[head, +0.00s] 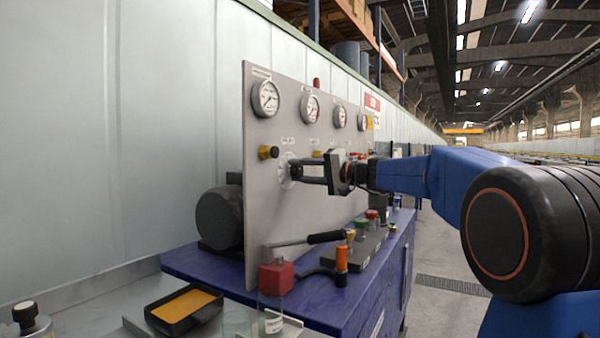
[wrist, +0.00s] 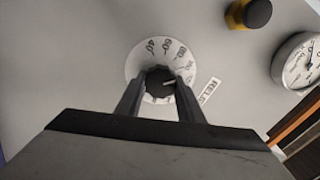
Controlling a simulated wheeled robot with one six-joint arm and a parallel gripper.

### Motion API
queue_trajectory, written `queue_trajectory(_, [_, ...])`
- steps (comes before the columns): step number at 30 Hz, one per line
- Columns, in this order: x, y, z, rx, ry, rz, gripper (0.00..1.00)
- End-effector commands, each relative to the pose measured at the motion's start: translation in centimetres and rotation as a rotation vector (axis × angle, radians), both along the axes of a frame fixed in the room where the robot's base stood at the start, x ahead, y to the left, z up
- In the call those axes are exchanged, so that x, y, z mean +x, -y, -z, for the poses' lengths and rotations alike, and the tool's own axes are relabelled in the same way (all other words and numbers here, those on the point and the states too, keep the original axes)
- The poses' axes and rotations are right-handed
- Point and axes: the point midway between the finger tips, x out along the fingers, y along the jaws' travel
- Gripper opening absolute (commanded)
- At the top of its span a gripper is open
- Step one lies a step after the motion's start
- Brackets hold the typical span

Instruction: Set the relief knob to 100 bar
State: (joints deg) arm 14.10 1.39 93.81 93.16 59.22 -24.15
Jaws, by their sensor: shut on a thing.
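The relief knob (wrist: 160,88) is black with a pale pointer line and sits in the middle of a white numbered dial (wrist: 138,66) on the grey panel. In the wrist view the pointer aims to the right, toward the dial's right-hand numbers; I cannot read exactly which mark it meets. A label beginning "RELI" (wrist: 209,91) is beside the dial. My gripper (wrist: 160,92) is shut on the knob, one finger on each side. In the head view my gripper (head: 297,171) reaches the dial (head: 284,170) from the right and hides most of the knob.
Round gauges (head: 266,98) line the top of the panel (head: 262,215). Below, the purple bench (head: 220,266) holds a red block (head: 276,277), a lever with a black handle (head: 326,237) and several coloured fittings.

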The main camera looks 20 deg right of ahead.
Motion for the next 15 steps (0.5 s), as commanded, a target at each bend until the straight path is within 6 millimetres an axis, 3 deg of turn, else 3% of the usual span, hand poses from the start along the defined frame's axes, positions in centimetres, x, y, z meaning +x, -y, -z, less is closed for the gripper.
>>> queue_trajectory(8, [-0.04,-0.04,0.26,-0.001,-0.004,-0.002,0.12])
queue_trajectory(9, [-0.03,-0.03,0.27,-0.001,-0.004,-0.002,0.37])
queue_trajectory(11, [-0.03,-0.04,0.25,-0.001,-0.004,-0.002,0.51])
queue_trajectory(15, [-0.01,-0.03,0.17,0.000,-0.003,-0.001,0.53])
